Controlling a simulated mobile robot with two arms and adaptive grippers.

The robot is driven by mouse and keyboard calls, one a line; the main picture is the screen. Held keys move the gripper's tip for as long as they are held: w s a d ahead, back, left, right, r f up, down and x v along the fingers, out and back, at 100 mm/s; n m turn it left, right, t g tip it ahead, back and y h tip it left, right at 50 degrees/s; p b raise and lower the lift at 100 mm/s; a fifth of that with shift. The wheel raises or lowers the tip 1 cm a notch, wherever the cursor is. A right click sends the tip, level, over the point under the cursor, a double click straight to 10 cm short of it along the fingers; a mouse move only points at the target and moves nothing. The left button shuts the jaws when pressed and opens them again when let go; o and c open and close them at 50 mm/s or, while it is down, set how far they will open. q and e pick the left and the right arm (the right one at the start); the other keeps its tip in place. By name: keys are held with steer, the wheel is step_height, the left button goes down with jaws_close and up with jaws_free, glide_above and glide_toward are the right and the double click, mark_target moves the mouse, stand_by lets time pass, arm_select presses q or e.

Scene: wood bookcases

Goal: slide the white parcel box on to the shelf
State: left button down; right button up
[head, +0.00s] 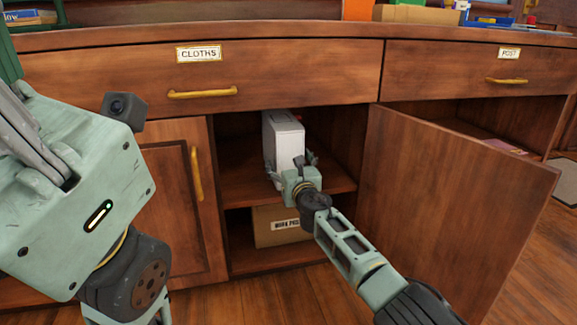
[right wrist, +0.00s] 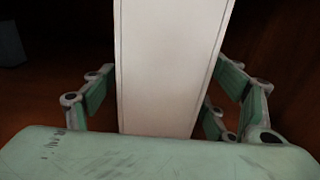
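The white parcel box (head: 283,135) stands upright inside the open cupboard, in the compartment above the middle shelf (head: 240,185). My right gripper (head: 292,166) is at its near lower end, with fingers on both sides. In the right wrist view the box (right wrist: 170,65) runs between the fingers, close to both. I cannot tell whether they press on it. The box's bottom edge is hidden by the gripper. My left arm's end fills the left foreground of the head view; its fingertips do not show.
A brown labelled carton (head: 280,228) sits in the compartment below. The cupboard's open door (head: 450,190) stands just right of my right arm. A closed door (head: 180,200) is at left. Drawers marked CLOTHS (head: 280,75) and POST (head: 440,75) are shut above.

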steer(key=shift+f, duration=0.15)
steer(key=shift+s+d+r, duration=0.25)
steer(key=shift+s+d, duration=0.1)
steer(key=shift+s, duration=0.05)
steer(key=shift+s+d+f, duration=0.1)
steer(key=shift+s+f, duration=0.1)
steer(key=shift+s, duration=0.7)
steer(key=shift+v, duration=2.35)
